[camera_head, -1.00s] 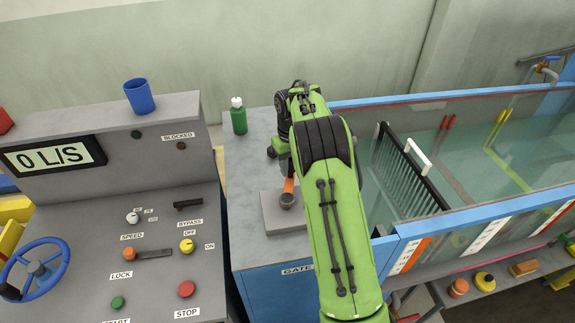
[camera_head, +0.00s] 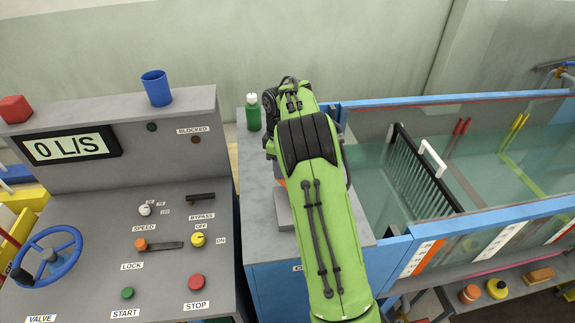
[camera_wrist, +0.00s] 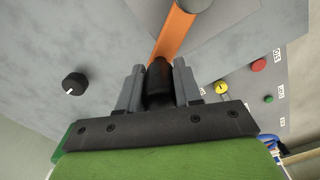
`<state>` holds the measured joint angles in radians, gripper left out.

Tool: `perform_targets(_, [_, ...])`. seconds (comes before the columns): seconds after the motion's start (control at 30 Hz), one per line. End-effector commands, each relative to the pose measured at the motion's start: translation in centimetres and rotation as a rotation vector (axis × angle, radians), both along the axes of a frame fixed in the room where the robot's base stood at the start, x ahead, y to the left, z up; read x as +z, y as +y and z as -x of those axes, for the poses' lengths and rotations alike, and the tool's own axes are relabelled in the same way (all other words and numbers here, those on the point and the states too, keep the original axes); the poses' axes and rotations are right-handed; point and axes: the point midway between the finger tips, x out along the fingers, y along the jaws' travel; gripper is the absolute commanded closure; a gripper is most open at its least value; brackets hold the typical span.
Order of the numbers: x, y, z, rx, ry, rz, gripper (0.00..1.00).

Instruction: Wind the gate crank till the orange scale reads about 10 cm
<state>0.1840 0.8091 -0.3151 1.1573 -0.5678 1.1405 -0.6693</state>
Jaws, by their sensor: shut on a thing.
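The gate crank shows in the wrist view as an orange arm (camera_wrist: 174,35) with a black handle (camera_wrist: 158,88). My gripper (camera_wrist: 158,82) is shut on that handle, a grey finger on each side. In the head view my green arm hides my gripper and nearly all of the crank; the grey crank base (camera_head: 283,210) shows at its left edge. The orange scale (camera_head: 421,257) is on the flume's near side, right of my arm, too small to read. A dark barred gate or rack (camera_head: 428,172) with a white handle stands in the flume.
The control console (camera_head: 100,230) with a blue handwheel (camera_head: 48,258) stands left, its display reading 0 L/S. A green bottle (camera_head: 253,115) stands behind my arm on the cabinet. A black knob (camera_wrist: 75,84) shows in the wrist view. Small pots and a block lie on the shelf right.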

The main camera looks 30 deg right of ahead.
Motion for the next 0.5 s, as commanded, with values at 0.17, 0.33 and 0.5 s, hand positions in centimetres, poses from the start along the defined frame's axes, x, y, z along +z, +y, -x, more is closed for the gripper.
perform_targets(0.17, [-0.3, 1.4, 0.3, 0.171, -0.004, 0.001, 1.00])
perform_targets(0.33, [-0.3, 2.6, 0.9, 0.333, -0.005, 0.002, 1.00])
perform_targets(0.5, [-0.3, 3.7, 1.6, 0.488, -0.007, 0.001, 1.00])
